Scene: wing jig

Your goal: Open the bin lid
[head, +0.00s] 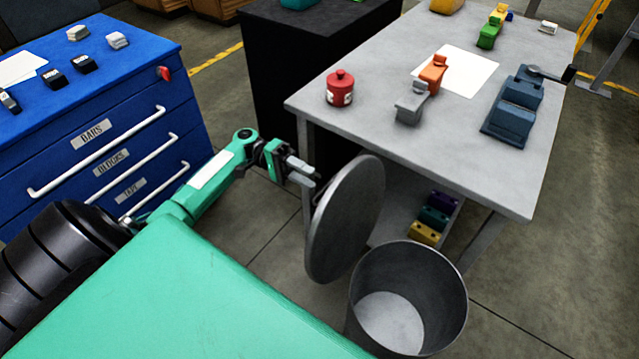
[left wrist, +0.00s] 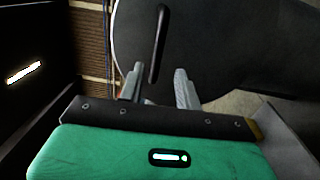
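The round grey bin (head: 408,300) stands on the floor at the lower right of the head view, its mouth uncovered and its inside showing empty. Its grey lid (head: 346,220) stands steeply tilted at the bin's left side. The lid's dark face fills the top of the left wrist view (left wrist: 215,45). The dark bar handle (left wrist: 159,45) shows on that face. My left gripper (head: 304,172) is beside the lid's upper left. In the left wrist view its fingers (left wrist: 158,84) are apart, with clear gaps on both sides of the handle's near end. My right gripper is out of view.
A grey worktable (head: 400,140) with a red pot (head: 340,88) and several blocks stands behind the lid and bin. A blue drawer cabinet (head: 110,130) is at the left. Coloured blocks (head: 432,220) sit on a low shelf behind the bin.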

